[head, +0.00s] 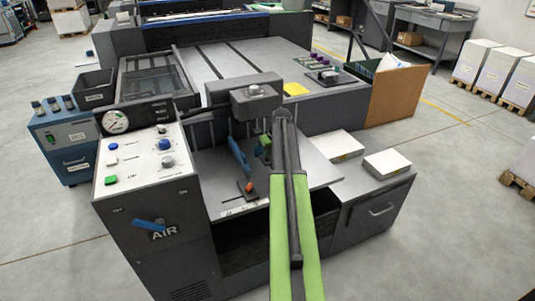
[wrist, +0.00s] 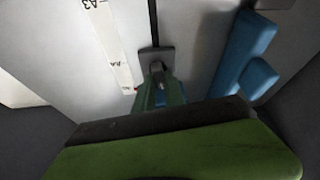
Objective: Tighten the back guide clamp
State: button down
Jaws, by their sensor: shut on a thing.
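The feed table (head: 318,172) bears a blue upright guide (head: 238,157). In the wrist view, blue guide parts (wrist: 243,52) show at the upper right. The back guide clamp (wrist: 157,67) is a small grey part on a dark base, in a slot in the table. My gripper (wrist: 158,88) is shut on it; the fingers hide most of the clamp. In the head view my gripper (head: 264,146) is a small green shape beside my arm, behind the blue guide; the clamp cannot be made out there. A nearer clamp with an orange top (head: 249,187) sits on a dark base.
A grey block (head: 254,100) overhangs the table's back. A white control panel (head: 140,160) with a gauge (head: 115,122) stands at left. White paper stacks (head: 387,163) lie at right. A printed size scale (wrist: 108,45) lies left of the clamp in the wrist view.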

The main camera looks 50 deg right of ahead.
jog(key=m, duration=0.1)
jog(key=m+h, duration=0.1)
jog(key=m, duration=0.1)
jog(key=m+g, duration=0.1)
jog(key=m, duration=0.1)
jog(key=shift+w+a+h, duration=0.1)
jog(key=shift+a+h, duration=0.15)
jog(key=shift+h, duration=0.05)
jog(key=m, duration=0.2)
jog(key=m+g+h, duration=0.1)
jog(key=m, duration=0.2)
jog(key=shift+w+a+g, duration=0.1)
jog(key=shift+w+g, duration=0.05)
jog(key=shift+g, duration=0.15)
jog(key=shift+a+m, duration=0.1)
jog(key=shift+m, duration=0.3)
jog(key=c, duration=1.4)
grip_release()
